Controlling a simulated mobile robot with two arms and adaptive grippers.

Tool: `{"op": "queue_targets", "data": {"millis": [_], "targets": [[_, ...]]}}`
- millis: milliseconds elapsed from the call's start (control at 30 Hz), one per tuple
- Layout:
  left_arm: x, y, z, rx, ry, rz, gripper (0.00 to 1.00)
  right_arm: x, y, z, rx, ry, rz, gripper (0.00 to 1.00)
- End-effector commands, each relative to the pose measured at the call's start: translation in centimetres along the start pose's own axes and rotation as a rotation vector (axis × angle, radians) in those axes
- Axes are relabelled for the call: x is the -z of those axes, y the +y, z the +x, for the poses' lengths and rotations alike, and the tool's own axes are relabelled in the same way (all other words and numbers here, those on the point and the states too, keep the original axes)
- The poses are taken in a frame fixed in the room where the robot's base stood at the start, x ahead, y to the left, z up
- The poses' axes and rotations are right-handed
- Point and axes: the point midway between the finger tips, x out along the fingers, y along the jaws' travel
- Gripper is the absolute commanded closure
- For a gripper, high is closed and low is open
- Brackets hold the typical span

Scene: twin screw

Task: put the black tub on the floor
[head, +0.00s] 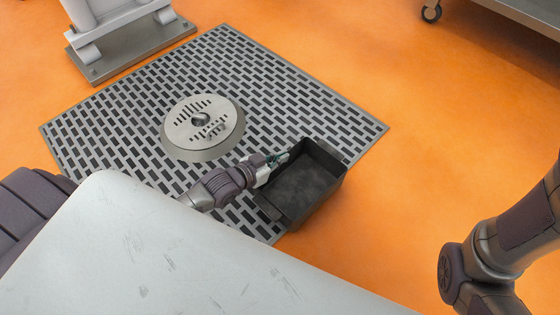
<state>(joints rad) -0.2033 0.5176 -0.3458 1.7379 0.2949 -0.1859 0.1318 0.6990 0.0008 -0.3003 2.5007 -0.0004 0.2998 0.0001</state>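The black tub (318,200) is an open rectangular box in the middle of the head view, over the right front edge of the floor grate. It looks empty inside. My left gripper (277,160) reaches in from the left and is at the tub's left rim, with its fingers closed on that wall. I cannot tell whether the tub's bottom touches the floor or hangs a little above it. My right arm shows at the lower right, but its gripper is out of view.
The orange floor (420,130) is clear to the right of the tub. A metal floor grate (100,125) with a round drain cover (203,122) lies behind. A pale table top (150,260) covers the lower left. A caster wheel (431,13) stands at the top right.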

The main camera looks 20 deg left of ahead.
Motion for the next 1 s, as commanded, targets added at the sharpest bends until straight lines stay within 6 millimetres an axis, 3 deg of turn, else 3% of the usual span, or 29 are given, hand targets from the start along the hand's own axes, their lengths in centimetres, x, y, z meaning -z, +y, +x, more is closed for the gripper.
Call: {"op": "queue_targets", "data": {"millis": [467,600,667,1000], "targets": [[-0.39,0.0,0.24,-0.001,0.004,0.0,1.0,0.05,-0.02,0.0,0.001,0.002,0.0,0.6],[-0.44,0.01,0.21,0.0,0.002,0.001,0.76,0.04,-0.02,0.02,0.001,0.002,0.0,0.6],[-0.44,0.0,0.21,0.0,0.002,0.001,0.69,0.04,-0.02,0.02,0.001,0.002,0.0,0.6],[-0.07,0.0,0.06,0.0,0.003,0.001,0.69,0.0,0.01,0.09,0.001,0.001,0.0,0.6]]}}
